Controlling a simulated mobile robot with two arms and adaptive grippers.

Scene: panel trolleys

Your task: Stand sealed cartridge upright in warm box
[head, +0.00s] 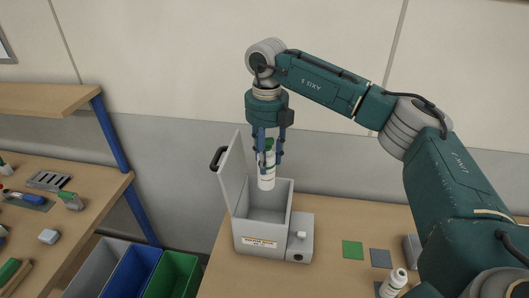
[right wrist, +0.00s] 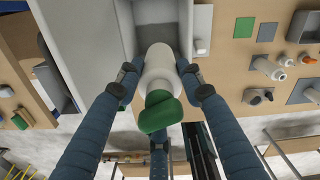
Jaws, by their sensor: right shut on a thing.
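My right gripper (head: 267,162) points down and is shut on a white cartridge (head: 266,182) with a green cap. The cartridge hangs upright over the mouth of the grey warm box (head: 262,230). Its lower end overlaps the opening; I cannot tell whether it is below the rim. The box's lid (head: 237,170) stands open on the left. In the right wrist view the fingers grip the cartridge (right wrist: 158,68) around its sides, cap toward the camera, with the box interior beyond. My left gripper is not in view.
Grey (head: 92,270), blue (head: 132,272) and green (head: 172,276) bins stand left of the box. A green square (head: 353,249), a grey square (head: 380,258) and another white bottle (head: 393,284) are on the right. A side bench (head: 90,185) at left holds small items.

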